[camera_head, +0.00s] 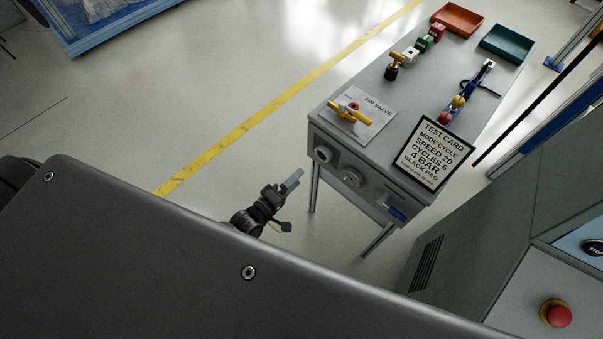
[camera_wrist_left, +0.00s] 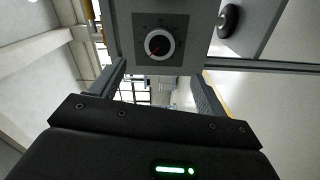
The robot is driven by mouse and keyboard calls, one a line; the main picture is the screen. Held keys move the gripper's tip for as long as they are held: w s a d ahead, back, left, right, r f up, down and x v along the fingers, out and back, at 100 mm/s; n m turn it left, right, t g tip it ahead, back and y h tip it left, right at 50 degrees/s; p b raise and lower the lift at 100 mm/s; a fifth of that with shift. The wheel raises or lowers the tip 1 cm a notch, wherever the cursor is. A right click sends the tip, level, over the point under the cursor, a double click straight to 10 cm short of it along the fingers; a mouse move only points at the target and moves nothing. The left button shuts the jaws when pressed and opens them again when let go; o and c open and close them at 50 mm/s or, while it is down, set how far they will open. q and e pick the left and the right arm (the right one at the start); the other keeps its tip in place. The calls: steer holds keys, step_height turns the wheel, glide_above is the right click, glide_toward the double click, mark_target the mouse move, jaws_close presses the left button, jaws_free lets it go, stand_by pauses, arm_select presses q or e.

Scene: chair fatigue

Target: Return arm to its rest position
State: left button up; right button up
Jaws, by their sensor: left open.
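My left gripper (camera_head: 293,181) is open and empty in the head view, beyond the edge of my own dark body. It is beside the near left corner of the grey table (camera_head: 402,95), below the level of its top and apart from it. In the left wrist view the two fingers of the left gripper (camera_wrist_left: 160,90) stand wide apart with nothing between them. Beyond them is a grey panel with a round dial (camera_wrist_left: 160,43) with a red mark. Most of the left arm is hidden behind my body. My right gripper is not in view.
The table carries a yellow-handled air valve (camera_head: 349,112), a test card (camera_head: 434,152), small parts, an orange tray (camera_head: 457,19) and a green tray (camera_head: 506,43). A grey cabinet with a red button (camera_head: 556,314) stands at right. The floor left of the table is clear.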

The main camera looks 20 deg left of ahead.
arm_select(q)
steer(key=shift+s+a, duration=0.1)
steer(key=shift+s, duration=0.05)
stand_by(0.5)
steer(key=s+a+f+m+g+y, duration=0.15)
steer(key=s+f+m+g, duration=0.45)
steer(key=f, duration=0.6)
steer(key=s+a+f+m+g+y, duration=0.1)
steer(key=s+f+m+g+y, duration=0.2)
steer(key=s+f, duration=0.8)
steer(key=s+a+f+m+g+y, duration=0.1)
steer(key=s+a+f+m+g, duration=0.1)
steer(key=s+f, duration=0.3)
steer(key=s+a+f+m+g+y, duration=0.1)
steer(key=s+a+f+m+g, duration=0.2)
steer(key=s, duration=1.1)
step_height(320, 180, down, 3)
steer(key=shift+s+a+f+g, duration=0.25)
steer(key=shift+a+g, duration=0.55)
steer(key=shift+a, duration=0.2)
